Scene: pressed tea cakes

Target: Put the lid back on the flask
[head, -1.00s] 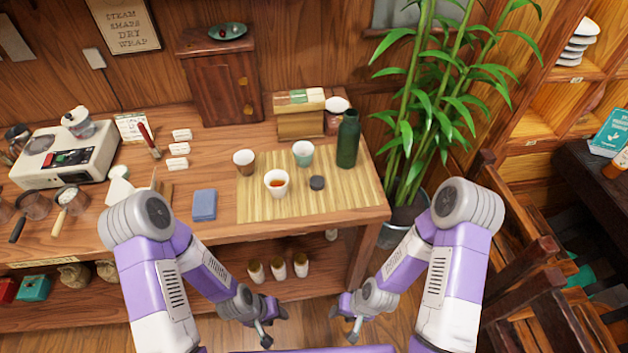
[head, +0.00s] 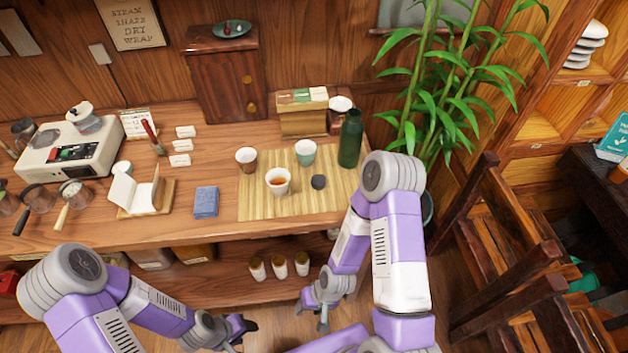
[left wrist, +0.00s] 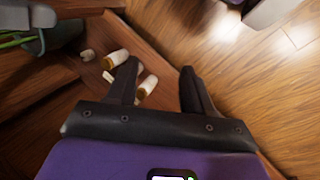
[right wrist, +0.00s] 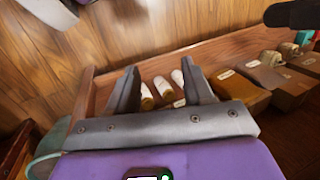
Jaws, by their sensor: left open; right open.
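The green flask (head: 350,138) stands upright and open-topped, as far as I can tell, at the back right of the bamboo mat (head: 254,205). A small dark lid (head: 318,182) lies on the mat in front of it, beside a white cup of tea. My right gripper (head: 312,309) is open and empty, low in front of the table. In the right wrist view its fingers (right wrist: 164,84) have nothing between them. My left gripper (head: 240,333) is open and empty at the bottom of the head view; its fingers also show in the left wrist view (left wrist: 157,82).
A tea-filled cup (head: 278,181), a brown cup (head: 246,159) and a green cup (head: 305,152) share the mat. A blue cloth (head: 206,201) lies left of it. A plant (head: 425,120) stands right of the table. White-topped jars (head: 280,266) sit on the lower shelf.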

